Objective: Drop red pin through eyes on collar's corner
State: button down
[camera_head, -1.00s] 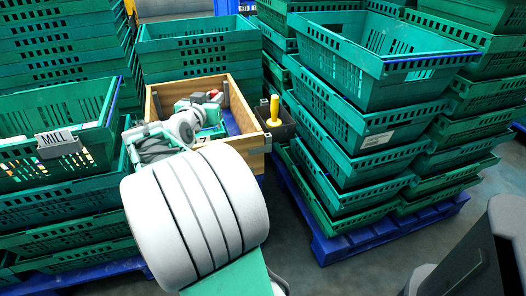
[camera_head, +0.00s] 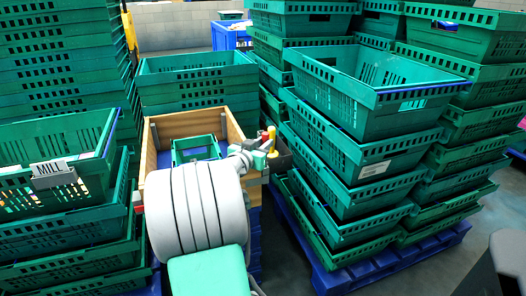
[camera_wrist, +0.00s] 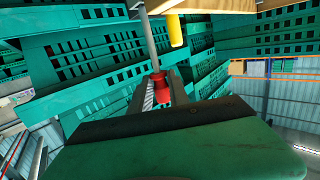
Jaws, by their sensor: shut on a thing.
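The red pin (camera_wrist: 161,90) is held at its red head between the fingers of my gripper (camera_wrist: 162,80). Its grey shaft runs away from the fingers toward a wooden edge at the top of the wrist view, which looks upside down. In the head view my gripper (camera_head: 267,146) is over the right side of the wooden collar (camera_head: 149,160), near a corner. The corner eyes are hidden or too small to tell, so I cannot tell whether the shaft is in them. A yellow pin (camera_wrist: 175,30) stands beside the shaft.
A dark bin (camera_head: 284,159) is at the collar's right side. A green crate (camera_head: 196,141) sits inside the collar. Tall stacks of green crates (camera_head: 352,155) stand close on the right, with more on the left (camera_head: 62,232). Some floor is free at the lower right.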

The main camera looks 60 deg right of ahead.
jog(key=c, duration=1.7)
grip_release()
notch_tip(320, 180, down, 2)
jog(key=shift+a+f, duration=0.1)
jog(key=shift+o, duration=2.2)
jog(key=shift+r, duration=0.3)
jog(key=shift+r, duration=0.1)
